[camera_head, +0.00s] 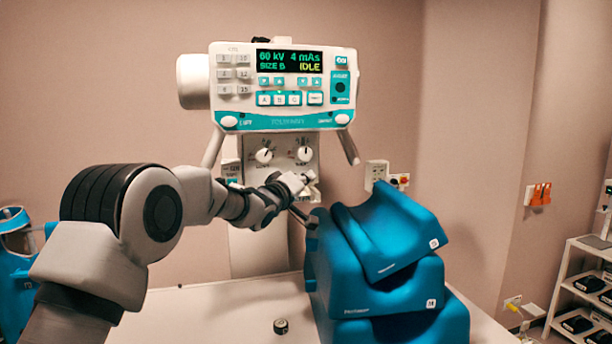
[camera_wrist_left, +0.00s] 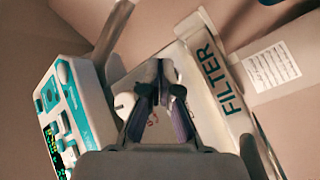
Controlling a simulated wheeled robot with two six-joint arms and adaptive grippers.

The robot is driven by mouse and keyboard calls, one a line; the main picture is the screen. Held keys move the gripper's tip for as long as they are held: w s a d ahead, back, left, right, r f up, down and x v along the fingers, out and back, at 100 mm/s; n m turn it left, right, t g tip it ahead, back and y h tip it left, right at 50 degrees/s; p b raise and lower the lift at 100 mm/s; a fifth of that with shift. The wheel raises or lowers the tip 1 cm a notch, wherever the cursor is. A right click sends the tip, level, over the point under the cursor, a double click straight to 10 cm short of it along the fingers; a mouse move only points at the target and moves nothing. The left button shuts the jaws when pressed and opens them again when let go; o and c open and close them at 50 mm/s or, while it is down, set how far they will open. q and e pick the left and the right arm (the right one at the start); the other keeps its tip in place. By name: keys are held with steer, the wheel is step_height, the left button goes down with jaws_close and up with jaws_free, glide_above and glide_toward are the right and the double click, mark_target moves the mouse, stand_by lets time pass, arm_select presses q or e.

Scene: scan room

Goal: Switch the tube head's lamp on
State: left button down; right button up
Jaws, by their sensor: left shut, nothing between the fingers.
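The tube head (camera_head: 281,132) hangs at the upper middle of the head view, with white keys, teal buttons and a lit screen (camera_head: 289,61) reading 60 kV, 4 mAs, SIZE B, IDLE. A round white button (camera_head: 229,121) sits at its lower left by a small label that looks like LAMP. Below is a silver panel with two white knobs (camera_head: 264,155) (camera_head: 304,153). My left gripper (camera_head: 310,180) is shut and empty, low in front of this panel. In the left wrist view its fingertips (camera_wrist_left: 158,88) point at the silver panel, beside a white knob (camera_wrist_left: 125,104); contact cannot be told.
Stacked blue cushions (camera_head: 385,250) stand on the white table (camera_head: 200,310) just right of and below my gripper. A small dark round object (camera_head: 281,326) lies on the table. Slanted handles (camera_head: 348,148) flank the panel. A shelf rack (camera_head: 585,290) stands far right.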

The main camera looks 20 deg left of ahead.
arm_select(q)
steer(key=shift+w+a+p, duration=0.15)
steer(key=shift+w+p, duration=0.1)
steer(key=shift+p, duration=0.2)
stand_by(0.3)
stand_by(0.3)
steer(key=shift+s+d+f+b, duration=0.1)
steer(key=shift+s+d+b, duration=0.15)
steer(key=shift+s+b, duration=0.15)
steer(key=shift+s+d, duration=0.1)
steer(key=shift+s, duration=0.05)
steer(key=shift+s+d, duration=0.15)
steer(key=shift+s+d+b, duration=0.7)
steer(key=shift+s+b, duration=0.3)
steer(key=shift+s, duration=0.05)
steer(key=shift+s+d+b, duration=0.7)
steer(key=shift+s+b, duration=0.25)
steer(key=shift+s, duration=0.1)
